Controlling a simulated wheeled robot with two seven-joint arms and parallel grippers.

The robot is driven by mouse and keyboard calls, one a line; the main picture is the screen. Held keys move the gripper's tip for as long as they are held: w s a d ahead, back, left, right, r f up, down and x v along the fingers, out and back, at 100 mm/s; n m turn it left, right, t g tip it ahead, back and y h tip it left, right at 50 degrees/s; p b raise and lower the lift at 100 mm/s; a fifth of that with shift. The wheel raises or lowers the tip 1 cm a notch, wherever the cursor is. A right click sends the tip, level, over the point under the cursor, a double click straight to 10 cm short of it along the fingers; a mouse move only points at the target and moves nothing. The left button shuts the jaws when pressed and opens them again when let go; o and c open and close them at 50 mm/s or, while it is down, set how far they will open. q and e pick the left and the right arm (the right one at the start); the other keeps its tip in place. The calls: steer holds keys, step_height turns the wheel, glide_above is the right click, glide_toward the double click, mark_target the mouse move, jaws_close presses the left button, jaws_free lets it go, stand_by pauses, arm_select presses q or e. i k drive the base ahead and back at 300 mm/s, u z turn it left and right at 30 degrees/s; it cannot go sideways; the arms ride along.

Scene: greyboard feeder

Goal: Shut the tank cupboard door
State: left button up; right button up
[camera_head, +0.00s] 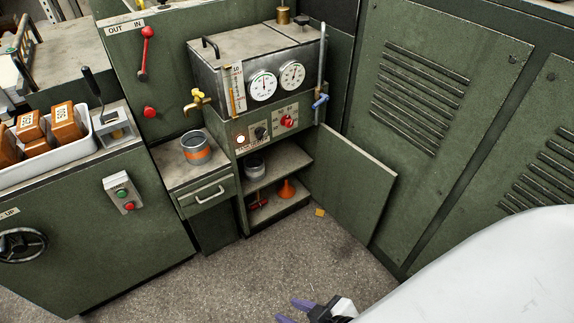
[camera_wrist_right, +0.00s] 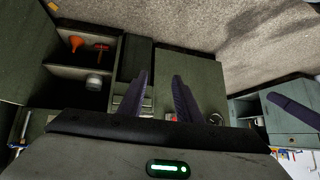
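The tank cupboard (camera_head: 241,192) stands under the steel tank with two dials in the head view. Its green door (camera_head: 350,182) hangs wide open, swung out to the right, so both shelves show. The cupboard opening also shows at upper left in the right wrist view (camera_wrist_right: 66,72). My right gripper (camera_head: 286,310) is low at the bottom edge of the head view, in front of the door and apart from it. Its purple fingers are spread and empty, also in the right wrist view (camera_wrist_right: 160,76). A single purple finger at the right wrist view's right edge looks like my left gripper (camera_wrist_right: 291,113).
On the shelves are a grey pot (camera_head: 254,166), an orange funnel (camera_head: 286,190) and a red-handled valve (camera_head: 258,203). A drawer unit (camera_head: 207,193) stands left of the cupboard. A yellow scrap (camera_head: 320,212) lies near the door. The speckled floor (camera_head: 250,270) in front is clear.

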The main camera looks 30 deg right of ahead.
mark_target(354, 188)
steer(key=z, duration=0.6)
steer(key=i, duration=0.75)
steer(key=z, duration=1.1)
steer(key=i, duration=0.35)
steer(key=z, duration=0.65)
